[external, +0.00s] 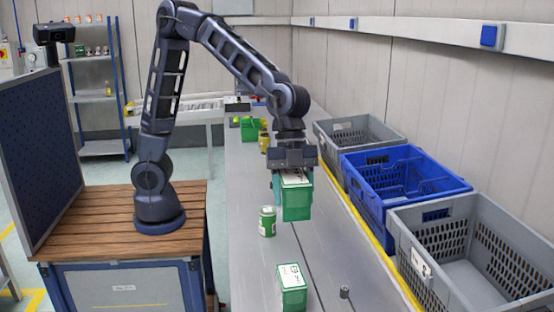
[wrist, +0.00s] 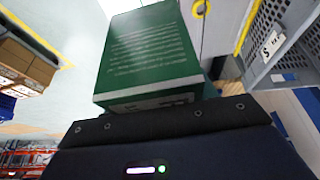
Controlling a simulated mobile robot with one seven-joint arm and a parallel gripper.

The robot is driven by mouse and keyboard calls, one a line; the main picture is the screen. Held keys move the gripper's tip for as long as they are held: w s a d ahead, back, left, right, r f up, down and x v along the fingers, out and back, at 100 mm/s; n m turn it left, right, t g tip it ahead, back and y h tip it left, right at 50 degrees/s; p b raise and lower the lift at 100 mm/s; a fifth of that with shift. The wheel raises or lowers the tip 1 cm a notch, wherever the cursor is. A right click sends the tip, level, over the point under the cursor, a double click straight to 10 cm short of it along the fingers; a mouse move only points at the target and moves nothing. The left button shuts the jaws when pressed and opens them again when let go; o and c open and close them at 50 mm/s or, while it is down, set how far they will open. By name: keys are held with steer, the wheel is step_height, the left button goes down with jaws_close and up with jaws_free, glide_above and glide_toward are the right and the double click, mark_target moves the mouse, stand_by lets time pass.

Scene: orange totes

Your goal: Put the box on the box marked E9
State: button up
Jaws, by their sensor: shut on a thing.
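My gripper (external: 291,172) points down above the grey table and is shut on a green box (external: 296,203) with a pale top. The held box hangs above the table surface. In the wrist view the held box (wrist: 155,60) shows a green face with rows of white text; the fingertips are hidden there. A second green box (external: 291,288) with a white top stands on the table, nearer the camera and below the held box in the picture. Dark marks show on its top, too small to read for certain. The two boxes are apart.
A green and white can (external: 267,221) stands left of the held box. A small dark cylinder (external: 344,292) stands right of the lower box. A grey tote (external: 408,222), a blue tote (external: 378,200) and another grey tote (external: 385,125) line the right. Green and yellow items (external: 250,131) stand farther back.

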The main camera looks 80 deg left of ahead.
step_height(320, 180, down, 19)
steer(key=shift+f, duration=0.15)
stand_by(0.5)
steer(key=o, duration=1.1)
steer(key=shift+f, duration=0.1)
steer(key=shift+c, duration=0.2)
steer(key=v, duration=1.2)
steer(key=s+a+r+n+t+y, duration=0.1)
steer(key=a+r+n, duration=0.2)
steer(key=a, duration=0.6)
steer(key=s+a+r+n+t+y, duration=0.1)
steer(key=a+r+n+y, duration=0.15)
steer(key=a, duration=0.65)
steer(key=s+a+r+n+t+y, duration=0.1)
steer(key=a+r+n, duration=0.25)
steer(key=a, duration=0.55)
steer(key=s+a+r+n+t, duration=0.1)
steer(key=s+a+r+n, duration=0.1)
steer(key=s+a+n, duration=0.7)
steer(key=s+a, duration=0.6)
steer(key=a, duration=0.3)
steer(key=shift+t, duration=0.3)
